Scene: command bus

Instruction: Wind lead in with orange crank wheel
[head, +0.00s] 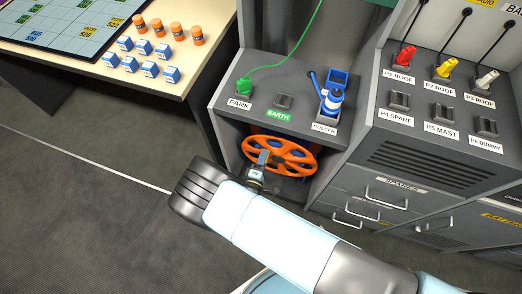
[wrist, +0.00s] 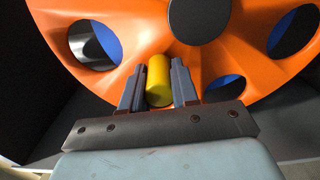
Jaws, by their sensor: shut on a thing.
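The orange crank wheel (head: 290,154) stands upright in the open bay under the grey console's left part. It fills most of the wrist view (wrist: 230,65), with round holes and a dark hub. A yellow crank handle (wrist: 158,72) sticks out from the wheel below and left of the hub. My gripper (wrist: 158,92) is shut on the yellow handle, one finger on each side. In the head view my gripper (head: 262,160) is at the wheel's lower left. A green lead (head: 292,52) runs from the plug at PARK (head: 243,87) up out of view.
A blue-and-white bottle-like item (head: 332,98) sits at HOLDER on the console top. The EARTH socket (head: 283,100) is empty. Red, yellow and white plugs (head: 444,67) stand at the right. A table (head: 150,65) with blue and orange pieces is at upper left; open floor lies below it.

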